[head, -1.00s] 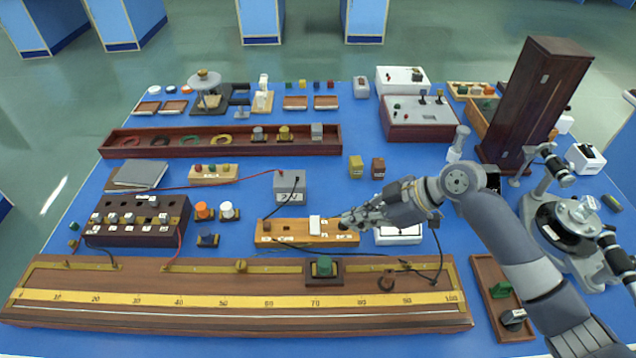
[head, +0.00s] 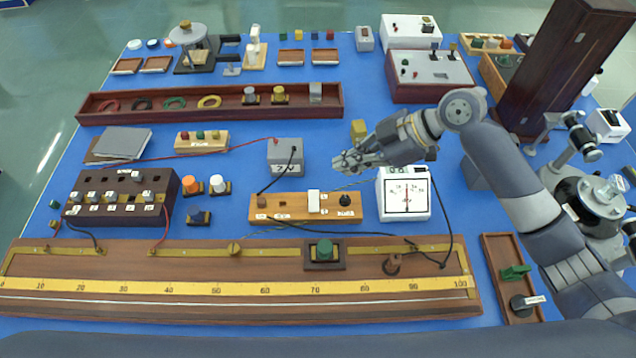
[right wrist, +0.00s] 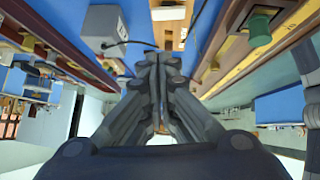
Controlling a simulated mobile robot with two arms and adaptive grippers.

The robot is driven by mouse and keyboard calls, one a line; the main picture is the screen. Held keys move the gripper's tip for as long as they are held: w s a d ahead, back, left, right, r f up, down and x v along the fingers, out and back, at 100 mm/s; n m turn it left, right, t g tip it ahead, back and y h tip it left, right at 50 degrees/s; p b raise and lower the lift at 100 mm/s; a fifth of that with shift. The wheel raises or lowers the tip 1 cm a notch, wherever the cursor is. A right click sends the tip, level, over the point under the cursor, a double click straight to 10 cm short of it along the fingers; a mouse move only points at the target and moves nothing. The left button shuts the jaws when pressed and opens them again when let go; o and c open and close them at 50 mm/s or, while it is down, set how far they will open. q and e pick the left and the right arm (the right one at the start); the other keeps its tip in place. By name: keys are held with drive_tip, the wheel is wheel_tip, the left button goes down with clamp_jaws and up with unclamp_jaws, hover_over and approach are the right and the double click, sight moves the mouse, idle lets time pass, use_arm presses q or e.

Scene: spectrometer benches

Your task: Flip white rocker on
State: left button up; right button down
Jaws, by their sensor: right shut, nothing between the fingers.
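The white rocker (head: 314,201) stands up as a pale block on a light wooden board (head: 279,207) in the middle of the bench. A black knob (head: 345,200) sits to its right on the same board. My right gripper (head: 338,163) is shut and empty, above and behind the board, apart from the rocker. In the right wrist view, its closed fingers (right wrist: 160,58) point toward part of the wooden board (right wrist: 170,13) at the top edge. I cannot tell the rocker's on or off side from its labels. My left gripper is not in view.
A grey box (head: 285,152) with a black lead stands behind the board. A white dial meter (head: 418,205) stands to its right. A long scale beam (head: 150,272) runs in front, with loose wires between. A dark tower (head: 560,60) stands at right.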

drive_tip(key=p, duration=0.2)
hover_over(318, 194)
drive_tip(key=s, duration=0.1)
wheel_tip(318, 194, down, 6)
drive_tip(key=shift+a+r, duration=0.1)
drive_tip(key=f, duration=0.1)
drive_tip(key=f+p, duration=0.1)
drive_tip(key=shift+w+f, duration=0.2)
drive_tip(key=shift+f, duration=0.15)
drive_tip(key=shift+w+f, duration=0.1)
drive_tip(key=shift+f, duration=0.75)
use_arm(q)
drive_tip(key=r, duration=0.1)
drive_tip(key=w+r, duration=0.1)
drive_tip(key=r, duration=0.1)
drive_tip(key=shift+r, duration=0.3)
